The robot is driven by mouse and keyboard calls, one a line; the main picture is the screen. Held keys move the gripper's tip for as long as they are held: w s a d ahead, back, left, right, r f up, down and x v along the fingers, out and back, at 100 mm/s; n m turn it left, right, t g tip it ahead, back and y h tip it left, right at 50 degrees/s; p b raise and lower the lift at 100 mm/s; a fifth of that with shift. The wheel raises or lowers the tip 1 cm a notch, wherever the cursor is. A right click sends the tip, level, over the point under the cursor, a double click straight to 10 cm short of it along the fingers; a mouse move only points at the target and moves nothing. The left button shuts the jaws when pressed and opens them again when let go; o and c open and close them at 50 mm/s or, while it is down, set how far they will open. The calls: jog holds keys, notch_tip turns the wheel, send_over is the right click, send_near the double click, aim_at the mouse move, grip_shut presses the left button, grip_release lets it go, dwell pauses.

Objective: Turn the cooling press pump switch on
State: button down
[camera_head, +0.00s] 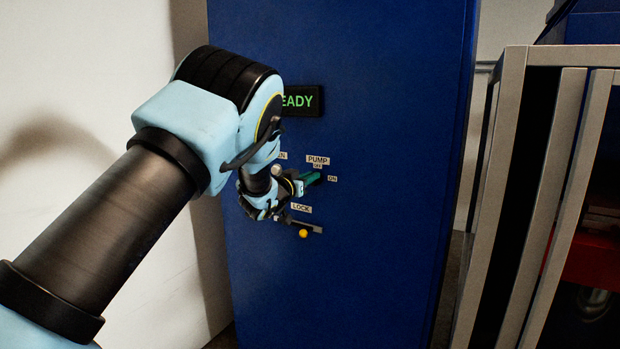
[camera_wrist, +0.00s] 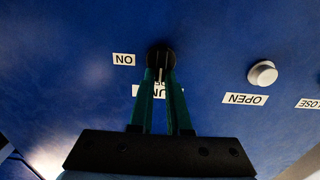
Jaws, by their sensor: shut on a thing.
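The pump switch is a round black knob (camera_wrist: 160,56) on the blue panel, seen in the wrist view, where the picture is upside down. A pale pointer on it lies toward the PUMP and OFF labels, not toward the ON label (camera_wrist: 124,60). My gripper (camera_wrist: 161,76) has green fingers that are shut on the knob from both sides of the pointer. In the head view my gripper (camera_head: 311,179) reaches the panel just below the PUMP label (camera_head: 318,160), with the ON label to its right. The knob is mostly hidden there by the fingers.
The blue cabinet (camera_head: 370,260) has a display (camera_head: 301,101) with green letters, partly covered by my arm. A grey round knob (camera_wrist: 262,73) beside an OPEN label is close to the switch. A yellow-tipped LOCK lever (camera_head: 303,233) sits below. A grey rack (camera_head: 500,170) stands at right.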

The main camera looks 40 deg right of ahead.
jog(key=shift+f+m+b, duration=0.1)
jog(key=shift+m+b, duration=0.2)
jog(key=shift+b, duration=0.25)
jog(key=m+b, duration=0.4)
jog(key=b, duration=0.2)
jog(key=s+f+m+b, duration=0.1)
jog(key=m+b, duration=0.4)
jog(key=b, duration=0.2)
jog(key=m+b, duration=0.4)
jog(key=b, duration=0.2)
jog(key=shift+s+d+f, duration=0.2)
jog(key=m+b, duration=0.4)
jog(key=shift+b, duration=0.4)
jog(key=shift+m, duration=0.3)
jog(key=c, duration=0.9)
grip_release()
jog(key=shift+s+a, duration=0.1)
